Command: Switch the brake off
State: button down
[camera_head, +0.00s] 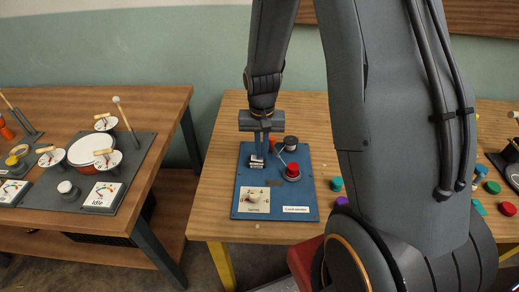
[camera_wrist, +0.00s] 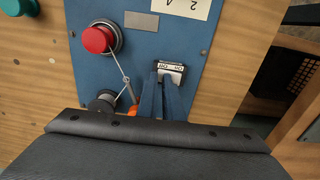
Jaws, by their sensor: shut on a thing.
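The blue control panel (camera_head: 246,184) lies flat on the wooden table, below my gripper. On it is a small switch with a white label (camera_head: 257,166). The switch also shows in the wrist view (camera_wrist: 173,68), its ON and OFF lettering upside down. My gripper (camera_head: 256,156) points down at this switch. In the wrist view the two blue fingers of my gripper (camera_wrist: 161,84) reach the switch's near edge and are shut on its lever, which they mostly hide. I cannot tell which side the lever is on.
Beside the switch are a red knob (camera_head: 293,170) with a thin rod and a dark round knob (camera_head: 291,143). A dial plate (camera_head: 253,200) sits at the panel's front. Small coloured pieces lie to the right. Another table (camera_head: 165,98) with drum-like gauges stands left, across a gap.

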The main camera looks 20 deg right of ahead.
jog(key=shift+s+f, duration=0.4)
jog(key=shift+f, duration=0.15)
jog(key=shift+w+a+r, duration=0.1)
jog(key=shift+w+a, duration=0.2)
jog(key=shift+a, duration=0.25)
jog(key=shift+w+r+p, duration=0.15)
jog(key=shift+r+p, duration=0.25)
jog(key=shift+p, duration=0.15)
jog(key=r+p, duration=0.2)
jog(key=r, duration=0.1)
jog(key=r+p, duration=0.1)
jog(key=shift+d+r, duration=0.3)
jog(key=shift+r, duration=0.05)
notch_tip(320, 180, up, 9)
jog(key=b, duration=0.2)
jog(key=shift+r, duration=0.2)
jog(key=shift+d, duration=0.1)
